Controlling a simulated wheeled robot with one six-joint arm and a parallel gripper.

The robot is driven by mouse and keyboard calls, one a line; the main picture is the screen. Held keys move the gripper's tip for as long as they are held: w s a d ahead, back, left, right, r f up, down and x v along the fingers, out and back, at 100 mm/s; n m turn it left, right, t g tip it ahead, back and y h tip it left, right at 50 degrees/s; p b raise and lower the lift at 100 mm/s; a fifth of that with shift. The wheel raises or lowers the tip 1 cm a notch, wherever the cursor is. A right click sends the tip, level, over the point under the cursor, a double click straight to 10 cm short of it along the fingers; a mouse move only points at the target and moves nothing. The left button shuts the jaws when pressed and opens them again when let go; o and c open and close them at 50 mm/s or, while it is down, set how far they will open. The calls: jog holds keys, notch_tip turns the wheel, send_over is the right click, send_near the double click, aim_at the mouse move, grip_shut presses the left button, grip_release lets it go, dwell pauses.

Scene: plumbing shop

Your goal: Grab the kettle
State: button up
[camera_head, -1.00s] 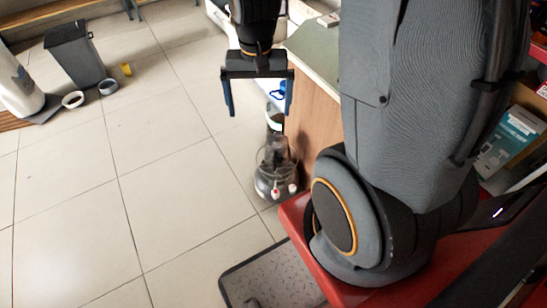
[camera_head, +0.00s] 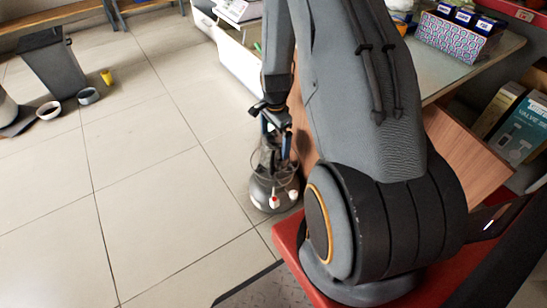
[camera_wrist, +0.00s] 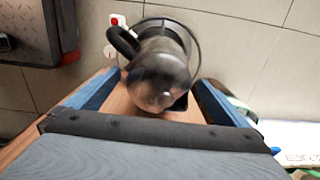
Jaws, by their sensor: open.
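The kettle (camera_wrist: 160,70) is dark and glossy, with a rounded lid and a black handle on its left side in the wrist view. In the head view the kettle (camera_head: 267,158) stands low beside the wooden counter, partly hidden by my gripper. My gripper (camera_head: 276,135) is just above the kettle, pointing down. In the wrist view my gripper (camera_wrist: 162,85) has its blue fingers spread apart on either side of the kettle's top. I cannot tell whether the fingers touch it.
The wooden counter side (camera_head: 300,125) rises close to the right of the kettle. A grey bin (camera_head: 52,65), two rings and a yellow cup (camera_head: 106,76) stand at the far left. The tiled floor (camera_head: 150,190) to the left is clear.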

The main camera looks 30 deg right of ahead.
notch_tip(320, 180, down, 6)
jog(key=shift+b, duration=0.85)
jog(key=shift+s, duration=0.1)
jog(key=c, duration=1.3)
jog(key=shift+o, duration=0.2)
jog(key=shift+r, duration=0.15)
